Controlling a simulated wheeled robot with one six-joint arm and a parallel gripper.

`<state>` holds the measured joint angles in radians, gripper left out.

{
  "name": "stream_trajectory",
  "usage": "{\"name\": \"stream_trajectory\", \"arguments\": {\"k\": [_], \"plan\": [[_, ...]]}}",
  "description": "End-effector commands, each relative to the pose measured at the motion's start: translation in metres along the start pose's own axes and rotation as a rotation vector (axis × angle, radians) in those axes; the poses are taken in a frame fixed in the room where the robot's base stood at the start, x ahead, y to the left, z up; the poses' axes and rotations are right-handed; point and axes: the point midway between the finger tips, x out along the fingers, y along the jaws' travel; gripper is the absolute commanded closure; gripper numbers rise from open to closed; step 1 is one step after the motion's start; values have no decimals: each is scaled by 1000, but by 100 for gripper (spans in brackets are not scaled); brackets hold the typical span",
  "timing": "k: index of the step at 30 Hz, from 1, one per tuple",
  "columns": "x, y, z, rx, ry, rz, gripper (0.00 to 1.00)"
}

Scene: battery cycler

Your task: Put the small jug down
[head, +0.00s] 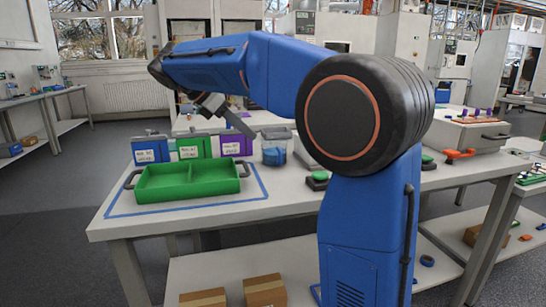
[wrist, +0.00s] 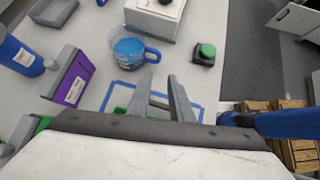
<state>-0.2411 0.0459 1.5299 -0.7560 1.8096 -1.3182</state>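The small jug (head: 274,149) is a clear vessel with blue in it. In the head view it stands on the table, right of the purple bin. In the head view my gripper (head: 248,132) hangs above and left of the jug.
A green divided tray (head: 188,182) sits in a blue outline at the front left. Blue (head: 150,149), green (head: 194,147) and purple (head: 236,145) bins stand behind it. A green button box (wrist: 203,52) and a white device (wrist: 153,15) are near the jug.

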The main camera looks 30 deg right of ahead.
Motion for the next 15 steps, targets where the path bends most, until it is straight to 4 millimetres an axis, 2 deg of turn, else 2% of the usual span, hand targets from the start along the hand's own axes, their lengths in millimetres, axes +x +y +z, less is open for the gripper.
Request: {"name": "stream_trajectory", "arguments": {"k": [15], "plan": [[90, -1, 0, 1, 1, -4, 81]]}}
